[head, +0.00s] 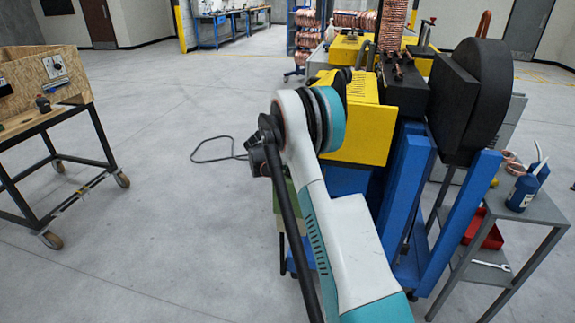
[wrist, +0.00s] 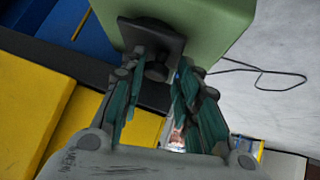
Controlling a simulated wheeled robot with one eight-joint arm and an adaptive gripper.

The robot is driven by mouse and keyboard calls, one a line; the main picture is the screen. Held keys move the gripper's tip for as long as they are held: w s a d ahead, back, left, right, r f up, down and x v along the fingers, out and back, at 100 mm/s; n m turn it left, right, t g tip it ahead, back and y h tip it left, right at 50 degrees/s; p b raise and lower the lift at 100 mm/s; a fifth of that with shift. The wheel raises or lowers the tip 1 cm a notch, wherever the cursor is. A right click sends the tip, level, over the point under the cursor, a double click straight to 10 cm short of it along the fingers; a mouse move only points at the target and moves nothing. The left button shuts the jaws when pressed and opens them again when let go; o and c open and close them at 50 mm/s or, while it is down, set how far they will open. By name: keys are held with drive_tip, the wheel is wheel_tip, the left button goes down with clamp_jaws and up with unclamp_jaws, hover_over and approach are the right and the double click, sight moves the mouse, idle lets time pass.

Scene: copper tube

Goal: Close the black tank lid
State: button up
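In the wrist view the black lid (wrist: 133,32) is a dark square plate with a round black knob (wrist: 157,69), at the light green tank (wrist: 215,18). My gripper (wrist: 163,70) is open, with its two teal-padded fingers apart on either side of the knob. I cannot tell whether either finger touches the knob. In the head view a small part of the green tank (head: 283,195) shows beside my arm. My arm hides the lid and gripper there.
A yellow and blue machine (head: 365,125) with a large black disc stands right of my arm. A grey side table (head: 530,205) holds blue bottles. A wooden-topped cart (head: 40,110) stands at left. A black cable (head: 215,150) lies on the open floor between.

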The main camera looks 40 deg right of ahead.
drive_tip(key=shift+o, duration=1)
drive_tip(key=shift+s+d, duration=0.4)
drive_tip(key=shift+d, duration=0.1)
drive_tip(key=shift+w+a, duration=0.2)
drive_tip(key=shift+a, duration=0.05)
drive_tip(key=shift+a+r, duration=0.15)
drive_tip(key=v, duration=1.1)
drive_tip(key=shift+r, duration=0.2)
drive_tip(key=shift+a, duration=0.15)
